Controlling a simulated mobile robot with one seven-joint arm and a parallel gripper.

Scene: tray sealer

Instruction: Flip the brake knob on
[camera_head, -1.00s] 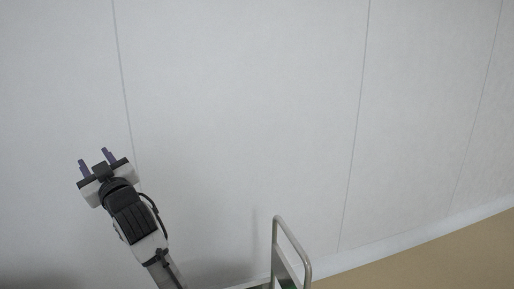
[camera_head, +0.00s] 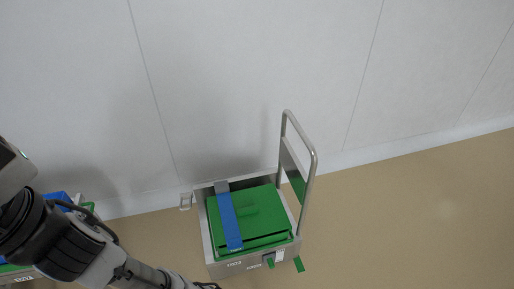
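A low grey box-like unit (camera_head: 206,246) with an upright metal handle (camera_head: 313,180) stands on the floor against the wall. A green lid or panel (camera_head: 262,212) fills its top, and a blue bar (camera_head: 227,216) lies across it. Small dark, green and white parts (camera_head: 280,256) show at its front right corner. No brake knob can be told apart at this size. My gripper is outside the picture.
A second unit with blue (camera_head: 56,196) and green parts stands at the left edge, partly hidden behind my arm. A small grey item (camera_head: 185,201) is by the wall, left of the first unit. The tan floor (camera_head: 420,220) on the right is clear.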

